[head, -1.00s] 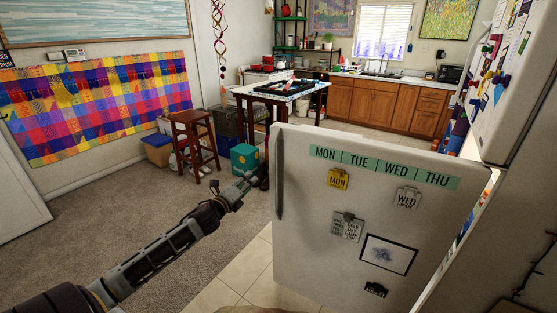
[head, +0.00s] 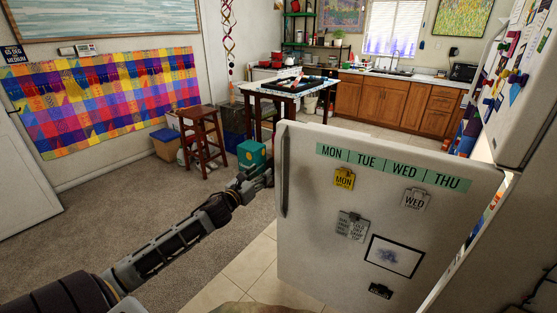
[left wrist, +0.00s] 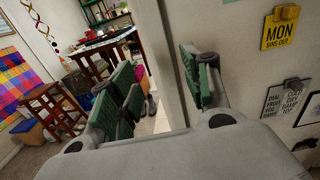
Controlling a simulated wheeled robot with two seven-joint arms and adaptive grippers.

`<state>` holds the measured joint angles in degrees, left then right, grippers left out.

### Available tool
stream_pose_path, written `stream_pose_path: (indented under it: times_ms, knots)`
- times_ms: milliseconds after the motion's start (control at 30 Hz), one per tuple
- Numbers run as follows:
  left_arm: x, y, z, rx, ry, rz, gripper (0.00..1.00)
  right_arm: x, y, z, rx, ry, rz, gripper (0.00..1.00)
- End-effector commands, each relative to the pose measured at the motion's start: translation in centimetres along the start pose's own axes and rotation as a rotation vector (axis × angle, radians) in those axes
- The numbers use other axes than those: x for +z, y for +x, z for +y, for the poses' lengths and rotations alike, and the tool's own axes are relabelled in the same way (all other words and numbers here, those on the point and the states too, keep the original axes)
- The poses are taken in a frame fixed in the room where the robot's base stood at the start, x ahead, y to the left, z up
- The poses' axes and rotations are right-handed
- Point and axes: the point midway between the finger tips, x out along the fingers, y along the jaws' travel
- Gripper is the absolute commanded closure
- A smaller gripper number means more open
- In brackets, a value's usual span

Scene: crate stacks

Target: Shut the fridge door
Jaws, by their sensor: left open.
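The lower fridge door (head: 330,250) is white and stands open in the head view, its outer face towards me with a weekday strip, clips and a picture on it. Its long vertical handle (head: 284,170) runs along the left edge. My left gripper (head: 262,174) is at that left edge, beside the handle. In the left wrist view, the open green-padded fingers (left wrist: 165,90) are on either side of the door's edge strip (left wrist: 172,60); I cannot tell whether they touch it. The fridge's hinge side is at the right. My right gripper is not in view.
The upper fridge door (head: 515,110), covered in magnets, is at the right. Behind the lower door stand a wooden stool (head: 202,140), a teal box (head: 251,154) and a table (head: 290,88). Carpeted floor (head: 130,210) is clear to the left.

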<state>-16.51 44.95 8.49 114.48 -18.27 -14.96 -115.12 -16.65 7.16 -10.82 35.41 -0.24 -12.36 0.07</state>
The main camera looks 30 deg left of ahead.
Motion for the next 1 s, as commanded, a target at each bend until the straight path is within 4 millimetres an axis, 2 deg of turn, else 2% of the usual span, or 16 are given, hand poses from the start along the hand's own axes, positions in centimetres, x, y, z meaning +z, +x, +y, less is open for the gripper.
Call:
stream_pose_path:
  times_ms: [400, 667, 1000]
  knots:
    - [0.0, 0.0, 0.0, 0.000, 0.030, 0.000, 0.52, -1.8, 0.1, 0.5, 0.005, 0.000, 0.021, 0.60]
    - [0.0, 0.3, 0.0, 0.000, 0.029, 0.000, 0.52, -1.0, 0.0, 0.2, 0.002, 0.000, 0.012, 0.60]
    - [0.0, 1.8, 0.0, 0.001, 0.026, -0.001, 0.52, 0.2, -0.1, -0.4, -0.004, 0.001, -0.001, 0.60]
